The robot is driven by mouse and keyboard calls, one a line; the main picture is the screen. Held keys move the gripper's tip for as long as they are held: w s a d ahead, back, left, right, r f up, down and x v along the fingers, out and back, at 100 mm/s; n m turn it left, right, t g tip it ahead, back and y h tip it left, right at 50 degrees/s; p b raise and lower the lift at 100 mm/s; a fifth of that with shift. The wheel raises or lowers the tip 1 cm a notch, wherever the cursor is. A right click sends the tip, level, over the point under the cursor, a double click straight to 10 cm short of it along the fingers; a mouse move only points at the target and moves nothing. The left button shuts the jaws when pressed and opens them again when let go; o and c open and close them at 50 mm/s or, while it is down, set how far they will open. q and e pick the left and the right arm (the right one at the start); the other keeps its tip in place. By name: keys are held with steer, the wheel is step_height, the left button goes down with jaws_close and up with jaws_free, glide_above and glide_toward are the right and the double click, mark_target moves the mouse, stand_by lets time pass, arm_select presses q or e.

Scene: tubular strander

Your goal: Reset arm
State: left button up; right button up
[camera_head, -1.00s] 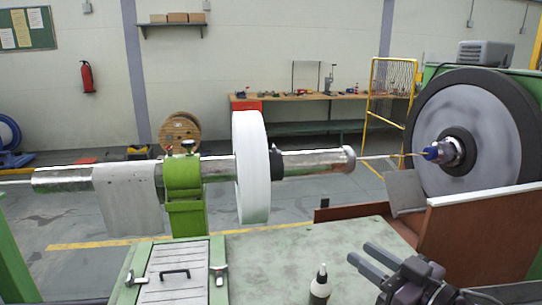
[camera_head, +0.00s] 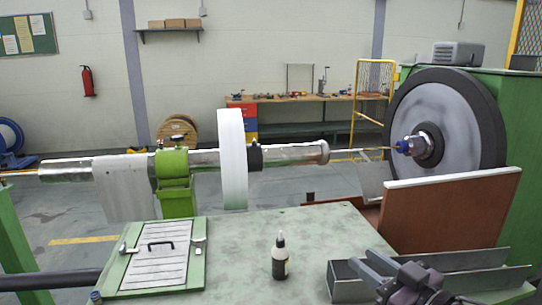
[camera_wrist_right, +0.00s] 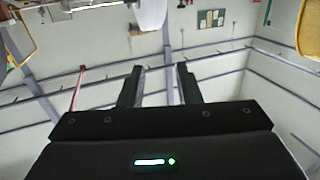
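My right gripper (camera_head: 375,270) shows at the lower right of the head view, above a grey metal channel at the table's edge. Its two dark fingers are apart with nothing between them. In the right wrist view the fingers of the right gripper (camera_wrist_right: 160,85) are spread and empty, with the far wall behind them. My left gripper is not in view. The strander's shaft (camera_head: 290,155) runs across the head view with a white disc (camera_head: 232,160) on it and a green clamp (camera_head: 173,180) to the left.
A dropper bottle (camera_head: 280,258) stands upright on the green table (camera_head: 235,240), left of my right gripper. A hatch with a black handle (camera_head: 160,245) lies at the table's left. A brown panel (camera_head: 455,212) stands behind the gripper, before the large wheel (camera_head: 440,120).

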steer(key=s+d+f+m+g+h, duration=0.1)
steer(key=d+f+m+g+h, duration=0.1)
steer(key=f+h, duration=0.35)
steer(key=s+d+f+m+g+h, duration=0.1)
steer(key=s+f+m+h, duration=0.1)
steer(key=f, duration=0.7)
steer(key=s+a+f+g+h, duration=0.1)
steer(key=s+a+f+g, duration=0.1)
steer(key=s+f+g, duration=0.9)
steer(key=s+f+b, duration=0.3)
steer(key=f, duration=1.7)
steer(key=s+f+b, duration=0.2)
steer(key=s+f, duration=0.2)
steer(key=f, duration=1.5)
arm_select(q)
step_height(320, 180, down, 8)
steer(key=b, duration=0.3)
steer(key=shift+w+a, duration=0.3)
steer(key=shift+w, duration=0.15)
arm_select(e)
steer(key=s+d+f, duration=0.2)
steer(key=s+f, duration=0.6)
steer(key=f, duration=0.1)
steer(key=s+d+f, duration=0.2)
steer(key=s+f, duration=0.7)
steer(key=shift+s, duration=0.25)
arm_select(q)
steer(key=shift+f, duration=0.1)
arm_select(e)
steer(key=shift+c, duration=0.2)
